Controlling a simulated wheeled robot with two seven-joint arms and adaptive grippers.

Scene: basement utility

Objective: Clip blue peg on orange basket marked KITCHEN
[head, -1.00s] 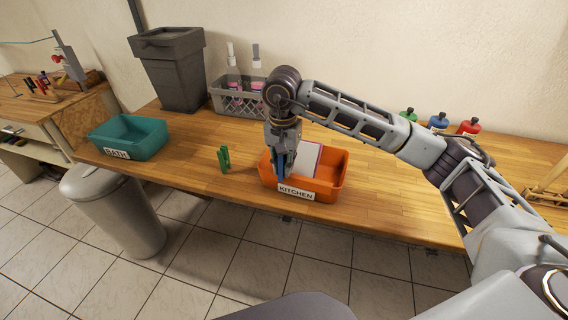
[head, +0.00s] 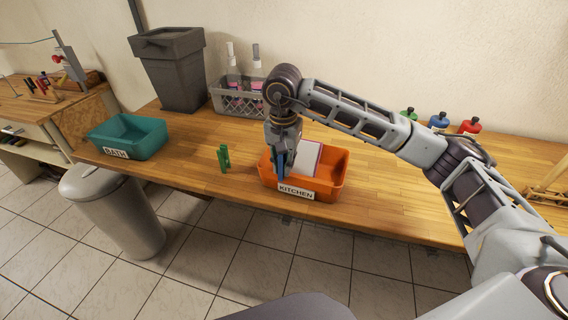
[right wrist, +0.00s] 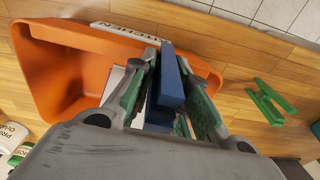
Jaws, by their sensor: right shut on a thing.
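The orange basket (head: 328,189) marked KITCHEN stands on the wooden bench, its label (head: 296,192) on the front wall. My right gripper (head: 282,168) is over the basket's front left part, pointing down and shut on the blue peg (head: 281,174). In the right wrist view the blue peg (right wrist: 172,80) sits between the fingers (right wrist: 165,95) and reaches the rim of the orange basket (right wrist: 60,65) beside the label (right wrist: 125,35). I cannot tell whether its jaws straddle the wall. My left gripper is not in view.
A teal basket (head: 140,135) marked BATH is further left. A white-paged item (head: 307,157) lies in the orange basket. A grey crate (head: 232,103) and several bottles (head: 438,121) stand at the back.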

